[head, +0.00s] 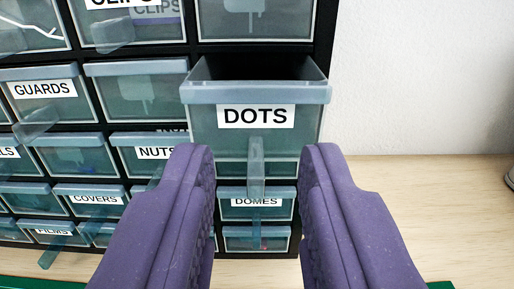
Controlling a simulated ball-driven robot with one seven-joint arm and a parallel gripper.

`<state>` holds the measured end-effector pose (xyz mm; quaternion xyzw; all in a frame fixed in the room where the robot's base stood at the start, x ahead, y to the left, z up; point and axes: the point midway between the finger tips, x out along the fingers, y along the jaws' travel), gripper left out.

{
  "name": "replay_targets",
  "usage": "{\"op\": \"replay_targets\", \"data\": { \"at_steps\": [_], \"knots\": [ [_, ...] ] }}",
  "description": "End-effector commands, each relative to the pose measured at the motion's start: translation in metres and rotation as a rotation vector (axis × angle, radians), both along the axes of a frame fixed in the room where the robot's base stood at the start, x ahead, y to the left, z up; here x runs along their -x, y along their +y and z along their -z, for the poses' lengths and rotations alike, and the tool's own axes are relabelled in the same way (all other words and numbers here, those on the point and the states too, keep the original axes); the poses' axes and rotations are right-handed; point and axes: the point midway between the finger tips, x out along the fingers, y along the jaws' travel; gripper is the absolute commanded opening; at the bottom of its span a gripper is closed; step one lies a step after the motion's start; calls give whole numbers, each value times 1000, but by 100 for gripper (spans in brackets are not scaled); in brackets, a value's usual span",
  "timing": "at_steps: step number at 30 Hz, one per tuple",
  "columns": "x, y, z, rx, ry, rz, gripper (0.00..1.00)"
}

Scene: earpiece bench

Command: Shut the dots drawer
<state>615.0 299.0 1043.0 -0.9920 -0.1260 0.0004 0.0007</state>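The dots drawer (210,140) is a clear blue-grey drawer with a white DOTS label. It is pulled out from the black cabinet, and its open top shows a dark inside. A clear tab handle hangs at the middle of its front. My gripper (258,165) has two purple padded fingers, spread apart in front of the drawer's lower part. The handle shows in the gap between the fingers, with space on both sides. Nothing is held. I cannot tell how far the fingertips are from the drawer front.
Other labelled drawers surround it: GUARDS (40,105), NUTS (140,160), COVERS (90,206) and DOMES (285,211). Some tab handles stick out on the left. A dark object is cut off at the right edge.

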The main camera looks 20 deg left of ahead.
Motion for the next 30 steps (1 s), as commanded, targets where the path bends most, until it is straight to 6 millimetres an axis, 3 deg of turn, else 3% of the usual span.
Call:
{"op": "replay_targets", "data": {
  "at_steps": [6, 10, 11, 30],
  "knots": [
    [0, 0, 0, 0, 0, 0, 32],
    [0, 0, 0, 0, 0, 0, 2],
    [0, 0, 0, 0, 0, 0, 0],
    [0, 0, 0, 0, 0, 0, 0]
  ]
}}
